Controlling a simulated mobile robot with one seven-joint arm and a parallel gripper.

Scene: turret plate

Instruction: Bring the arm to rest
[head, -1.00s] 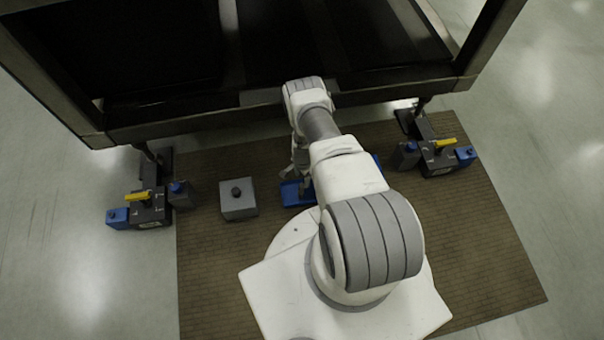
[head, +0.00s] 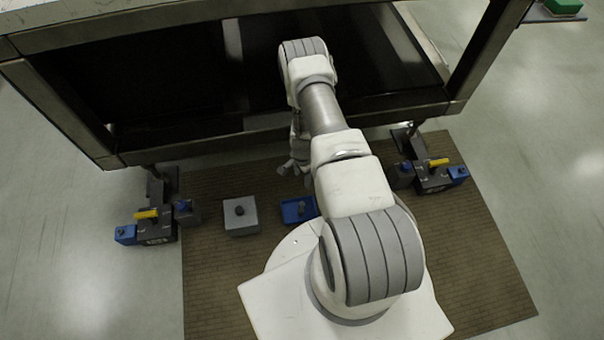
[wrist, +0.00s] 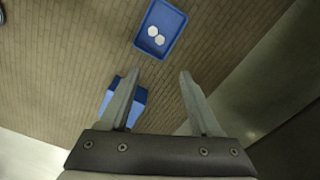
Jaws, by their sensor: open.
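My arm reaches forward over the mat, its wrist near the front beam of the dark frame. My gripper (head: 295,168) hangs below the wrist, partly hidden by the arm. In the wrist view my gripper (wrist: 158,78) shows two spread fingers with nothing between them. A blue tray (wrist: 148,45) holding two white round pieces lies beyond the fingertips. A blue block-like thing (wrist: 138,97) is partly hidden behind the left finger.
On the mat (head: 225,290) stand a grey box (head: 240,222) with a dark knob and a blue tray (head: 289,212) with a dark piece. Clamp units with yellow handles stand left (head: 158,226) and right (head: 436,178). The dark frame (head: 200,140) spans the back.

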